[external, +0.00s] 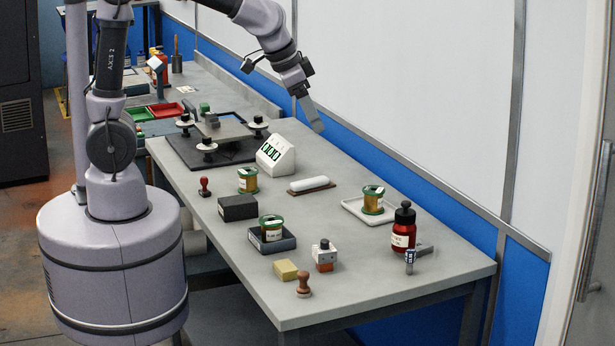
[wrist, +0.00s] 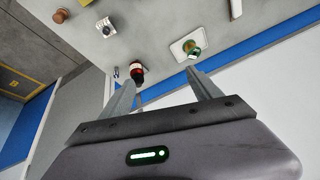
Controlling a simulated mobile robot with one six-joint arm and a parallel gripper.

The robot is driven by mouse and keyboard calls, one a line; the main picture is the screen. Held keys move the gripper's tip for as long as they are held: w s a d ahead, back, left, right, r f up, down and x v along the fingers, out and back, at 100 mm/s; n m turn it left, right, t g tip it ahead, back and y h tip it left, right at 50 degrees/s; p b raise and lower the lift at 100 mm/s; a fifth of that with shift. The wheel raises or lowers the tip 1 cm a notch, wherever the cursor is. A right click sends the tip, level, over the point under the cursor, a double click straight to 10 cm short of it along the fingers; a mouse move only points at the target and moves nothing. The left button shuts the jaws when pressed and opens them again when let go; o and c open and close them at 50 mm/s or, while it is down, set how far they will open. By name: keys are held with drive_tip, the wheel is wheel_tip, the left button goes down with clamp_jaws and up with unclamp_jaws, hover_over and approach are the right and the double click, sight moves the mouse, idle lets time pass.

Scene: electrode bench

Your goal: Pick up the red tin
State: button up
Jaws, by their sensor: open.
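No red tin shows clearly in either view. The red thing nearest to that is a red bottle (external: 403,235) with a black cap and white label, upright at the right end of the bench; it also shows in the wrist view (wrist: 137,70). My gripper (external: 317,126) is high above the far side of the bench, apart from everything. In the wrist view its fingers (wrist: 162,76) are spread and empty.
A white display unit (external: 276,155) is nearer the wall. The bench's front right corner is clear.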

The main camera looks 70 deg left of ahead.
drive_tip(key=w+d+f+p, duration=0.1)
drive_tip(key=w+d+f, duration=0.1)
drive_tip(key=w+d, duration=0.35)
drive_tip(key=n+p, duration=0.1)
drive_tip(key=p, duration=0.1)
approach(403, 212)
drive_tip(key=shift+g+h, duration=0.4)
drive_tip(key=b+x, duration=0.1)
drive_tip(key=x, duration=0.1)
drive_tip(key=b+x, duration=0.1)
drive_tip(key=x, duration=0.2)
drive_tip(key=b+x, duration=0.1)
drive_tip(key=x, duration=0.1)
drive_tip(key=shift+w+a, duration=0.3)
drive_tip(key=shift+w, duration=0.05)
drive_tip(key=x, duration=0.2)
drive_tip(key=b+x, duration=0.1)
drive_tip(key=x, duration=0.3)
drive_tip(key=shift+w+b, duration=0.35)
drive_tip(key=shift+c, duration=0.4)
clamp_jaws()
